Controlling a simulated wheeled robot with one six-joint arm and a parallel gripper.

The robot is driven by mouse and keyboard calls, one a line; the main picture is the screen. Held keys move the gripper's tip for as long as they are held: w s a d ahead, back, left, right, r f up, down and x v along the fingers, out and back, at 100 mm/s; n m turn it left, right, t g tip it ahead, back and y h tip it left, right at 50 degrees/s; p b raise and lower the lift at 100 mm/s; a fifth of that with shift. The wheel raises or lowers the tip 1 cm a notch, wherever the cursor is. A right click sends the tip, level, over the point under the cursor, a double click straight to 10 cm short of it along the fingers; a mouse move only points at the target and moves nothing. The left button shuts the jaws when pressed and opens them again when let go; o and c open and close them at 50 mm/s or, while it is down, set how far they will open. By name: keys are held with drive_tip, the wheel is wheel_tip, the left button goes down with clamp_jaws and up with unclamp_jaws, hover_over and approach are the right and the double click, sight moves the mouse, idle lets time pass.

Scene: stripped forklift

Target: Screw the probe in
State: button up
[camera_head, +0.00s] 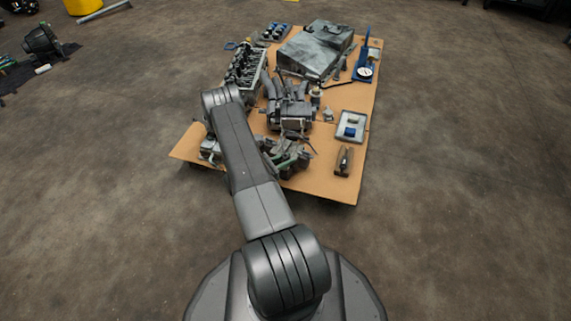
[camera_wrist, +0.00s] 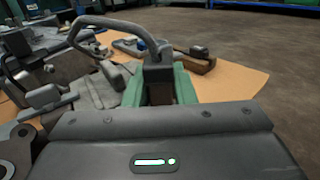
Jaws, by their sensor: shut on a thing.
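A grey curved tube (camera_wrist: 108,22) arches over to the left.
The brown table (camera_head: 325,188) carries an engine block (camera_head: 245,68), a large grey casing (camera_head: 315,47), a dark grey assembly (camera_head: 288,112), a tray (camera_head: 362,118) and a brown block (camera_head: 344,162). A blue stand with a gauge (camera_head: 364,72) is at back right. The front right edge is bare.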

drive_tip(key=shift+m+g+h, duration=0.55)
drive_tip(key=shift+m+g, duration=0.6)
drive_tip(key=shift+g, duration=0.55)
drive_tip(key=shift+m+g+h, duration=0.55)
drive_tip(key=shift+m+g, duration=0.6)
drive_tip(key=shift+g, duration=0.55)
drive_tip(key=shift+r, duration=0.1)
drive_tip(key=o, duration=0.9)
drive_tip(key=s+a+p, duration=0.1)
drive_tip(key=a+p, duration=0.1)
drive_tip(key=a, duration=1.1)
drive_tip(key=shift+s+a, duration=0.2)
drive_tip(key=shift+a, duration=0.15)
